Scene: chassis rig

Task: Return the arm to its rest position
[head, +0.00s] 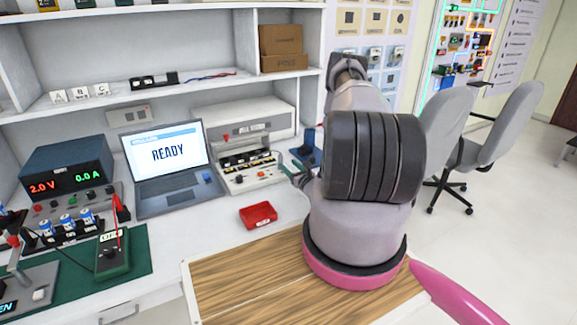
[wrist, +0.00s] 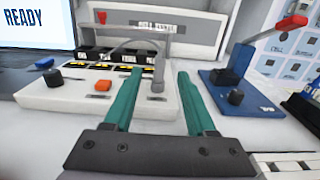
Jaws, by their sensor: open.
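My gripper (wrist: 158,105) shows in the wrist view with its two green fingers apart and nothing between them. It points toward the white test unit (wrist: 95,92) with black knobs, an orange button and a grey curved handle or cable. In the head view my grey and pink arm stands on the right and hides part of the bench. Green fingertips (head: 296,172) show just left of the arm, beside the white test unit (head: 248,172). The fingers look apart from the unit, though the exact gap is hard to tell.
A blue lever device (wrist: 240,85) with a red handle stands right of the gripper. A laptop (head: 167,160) reading READY and a red tray (head: 258,215) are on the white bench. Grey chairs (head: 495,125) stand at the right. Shelves (head: 200,90) hang above the bench.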

